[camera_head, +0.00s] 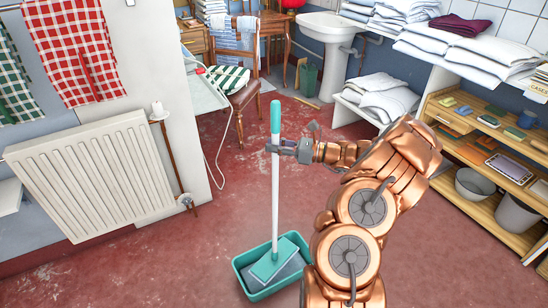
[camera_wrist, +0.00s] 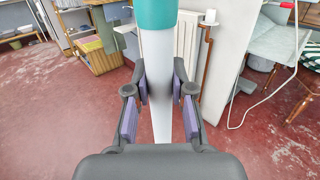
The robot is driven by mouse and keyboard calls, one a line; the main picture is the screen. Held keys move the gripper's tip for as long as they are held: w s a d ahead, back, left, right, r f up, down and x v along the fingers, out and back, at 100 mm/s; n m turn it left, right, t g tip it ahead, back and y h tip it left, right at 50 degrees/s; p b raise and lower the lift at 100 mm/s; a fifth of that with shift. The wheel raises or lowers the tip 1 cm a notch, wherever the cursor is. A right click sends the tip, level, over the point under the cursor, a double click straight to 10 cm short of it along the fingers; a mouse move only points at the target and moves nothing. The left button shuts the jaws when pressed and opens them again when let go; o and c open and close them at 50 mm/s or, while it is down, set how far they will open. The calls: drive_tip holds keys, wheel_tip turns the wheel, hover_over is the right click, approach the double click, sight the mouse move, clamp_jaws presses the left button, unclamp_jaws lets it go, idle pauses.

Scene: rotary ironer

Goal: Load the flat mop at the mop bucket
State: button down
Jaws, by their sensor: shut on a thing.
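The flat mop stands upright with a white pole (camera_head: 275,195), a teal grip at the top and a teal flat head (camera_head: 270,266). The head is at the teal mop bucket (camera_head: 240,274), over its opening; I cannot tell how deep it sits. My gripper (camera_head: 275,148) is shut on the pole just below the teal grip. In the wrist view my gripper (camera_wrist: 160,88) has its purple-padded fingers on both sides of the white pole (camera_wrist: 158,60). The bucket and mop head are not in the wrist view.
A white radiator (camera_head: 95,175) and a wall end stand to the left. A wooden shelf unit (camera_head: 480,150) stands to the right. A chair (camera_head: 238,95) and a white sink (camera_head: 330,35) are behind. Red floor (camera_head: 225,215) is open around the bucket, and a white cord lies on it.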

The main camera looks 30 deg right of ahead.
sight(274, 165)
drive_tip(key=shift+a+f+b, duration=0.1)
drive_tip(key=shift+f+b, duration=1.9)
drive_tip(key=shift+f, duration=2.2)
drive_tip(key=shift+r, duration=0.1)
idle(0.4)
wheel_tip(274, 165, up, 7)
drive_tip(key=p, duration=0.5)
idle(0.4)
